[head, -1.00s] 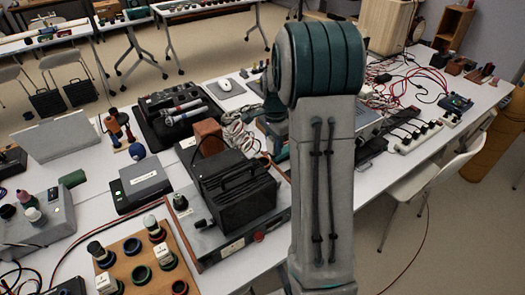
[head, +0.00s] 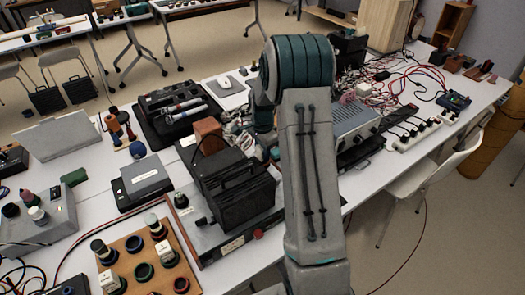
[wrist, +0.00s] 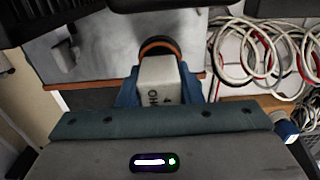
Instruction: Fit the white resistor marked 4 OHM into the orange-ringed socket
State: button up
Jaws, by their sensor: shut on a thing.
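The white resistor (wrist: 158,76) marked 4 OHM is between the blue fingers of my gripper (wrist: 158,90) in the wrist view. My gripper is shut on it. The orange-ringed socket (wrist: 158,39) shows just beyond the resistor's far end, on a grey surface. The resistor overlaps the near part of the ring in the picture; I cannot tell whether its end is in the socket, touching it or above it. In the head view I cannot make out my gripper, the held resistor or the orange ring; my arm covers part of the table there.
A wooden board (head: 130,243) with colored ring sockets and other white pieces lies front left in the head view. A black finned block (head: 237,200) stands beside my arm. Loose cables (wrist: 262,45) lie right of the socket. A white chair (head: 440,170) stands at right.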

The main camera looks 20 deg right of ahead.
jog(key=shift+f, duration=0.35)
jog(key=o, duration=1)
jog(key=shift+r, duration=0.1)
notch_tip(320, 180, up, 13)
jog(key=shift+f+b, duration=0.2)
jog(key=shift+b, duration=0.25)
jog(key=s+a+r+n+t, duration=0.1)
jog(key=s+a+r+n, duration=0.3)
jog(key=s, duration=0.2)
jog(key=s+a+r+n, duration=0.3)
jog(key=s, duration=0.4)
jog(key=s+a+n, duration=0.1)
jog(key=s+n, duration=0.2)
jog(key=s, duration=0.2)
jog(key=s+a+n+t, duration=0.1)
jog(key=s+a+n, duration=0.1)
jog(key=s, duration=0.3)
jog(key=s+a+f+n+t, duration=0.1)
jog(key=s+n, duration=0.2)
jog(key=s, duration=0.2)
jog(key=shift+a+n, duration=0.3)
jog(key=shift+n, duration=0.1)
